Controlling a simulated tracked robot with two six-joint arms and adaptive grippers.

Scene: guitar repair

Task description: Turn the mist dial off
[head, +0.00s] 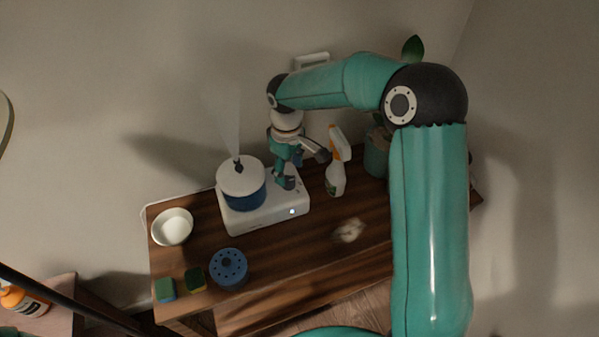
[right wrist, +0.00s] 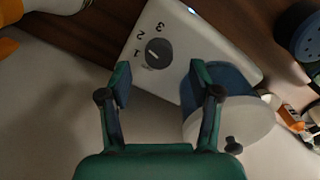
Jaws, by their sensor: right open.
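The mist maker has a white base (head: 265,218), a blue tank (head: 245,197) and a white lid with a black nozzle. Mist rises from the nozzle, and a small light glows on the base front. In the right wrist view, the round dark mist dial (right wrist: 158,53) sits on the white base, with 1, 2 and 3 printed around it. Its white mark seems to face the 1 side. My right gripper (head: 286,183) is open above the base; in its wrist view the fingers (right wrist: 160,80) are spread, with the dial just beyond the gap. My left gripper is out of view.
The wooden table (head: 285,265) holds a white bowl (head: 172,227), sponges (head: 195,279), a blue holed pot (head: 229,268) and a spray bottle (head: 336,172) close right of the gripper. A potted plant (head: 376,155) stands at the back right. The front middle is fairly clear.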

